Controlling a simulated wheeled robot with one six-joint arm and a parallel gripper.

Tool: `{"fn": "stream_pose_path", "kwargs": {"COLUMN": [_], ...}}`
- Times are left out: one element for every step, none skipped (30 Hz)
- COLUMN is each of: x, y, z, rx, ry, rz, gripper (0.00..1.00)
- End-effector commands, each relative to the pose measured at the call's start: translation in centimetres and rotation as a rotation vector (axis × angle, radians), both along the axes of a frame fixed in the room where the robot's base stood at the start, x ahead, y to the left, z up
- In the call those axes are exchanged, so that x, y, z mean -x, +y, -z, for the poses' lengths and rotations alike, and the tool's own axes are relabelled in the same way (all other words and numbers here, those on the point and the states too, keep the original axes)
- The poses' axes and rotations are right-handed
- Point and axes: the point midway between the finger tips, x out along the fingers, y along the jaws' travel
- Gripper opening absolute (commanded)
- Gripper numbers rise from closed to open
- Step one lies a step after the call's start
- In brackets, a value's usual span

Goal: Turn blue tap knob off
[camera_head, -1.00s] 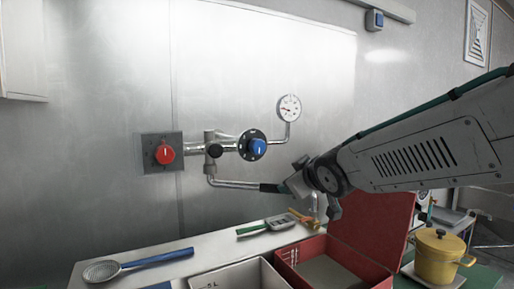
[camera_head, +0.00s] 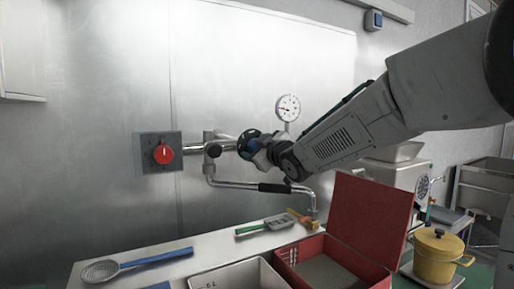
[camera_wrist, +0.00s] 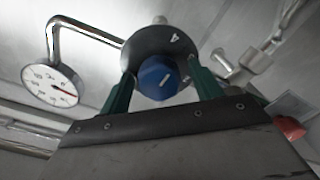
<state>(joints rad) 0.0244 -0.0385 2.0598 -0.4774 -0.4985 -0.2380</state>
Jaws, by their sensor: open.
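In the head view the knob (camera_head: 253,145) is partly covered by my gripper. My gripper (camera_wrist: 160,92) is open in the wrist view, with one green finger on each side of the knob. The fingertips are close to the dial plate; I cannot tell whether they touch the knob. In the head view my gripper (camera_head: 262,155) is right in front of the knob at the wall.
A red knob (camera_head: 163,154) is on a wall plate to the left. A gauge (camera_head: 288,107) is above right, and a pipe with a black grip (camera_head: 273,188) runs below. An open red box (camera_head: 366,221), a ladle (camera_head: 102,270) and a yellow pot (camera_head: 438,255) stand lower down.

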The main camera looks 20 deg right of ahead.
Motion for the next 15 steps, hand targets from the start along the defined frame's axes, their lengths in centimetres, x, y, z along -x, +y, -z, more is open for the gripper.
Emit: {"fn": "stream_pose_path", "kwargs": {"x": [-0.2, -0.26, -0.3, -0.31, -0.3, -0.29, -0.28, -0.28, -0.28, -0.28, -0.27, -0.27, -0.27, -0.26, -0.26], "y": [0.05, 0.06, 0.07, 0.07, 0.06, 0.06, 0.06, 0.06, 0.04, 0.04, 0.04, 0.04, 0.03, 0.04, 0.03], "z": [0.02, 0.01, 0.01, -0.01, -0.01, -0.01, -0.01, -0.01, -0.01, -0.01, -0.01, -0.01, 0.0, -0.01, 0.0], "rx": [0.0, 0.0, 0.0, 0.0, 0.0, 0.0, 0.0, 0.0, 0.0, 0.0, 0.0, 0.0, 0.0, 0.0, 0.0], "ry": [0.0, 0.0, 0.0, 0.0, 0.0, 0.0, 0.0, 0.0, 0.0, 0.0, 0.0, 0.0, 0.0, 0.0, 0.0], "rz": [0.0, 0.0, 0.0, 0.0, 0.0, 0.0, 0.0, 0.0, 0.0, 0.0, 0.0, 0.0, 0.0, 0.0, 0.0], "gripper": [0.64, 0.64, 0.64, 0.64, 0.64, 0.64, 0.64, 0.64, 0.58, 0.5, 0.42, 0.31, 0.22, 0.19, 0.19]}}
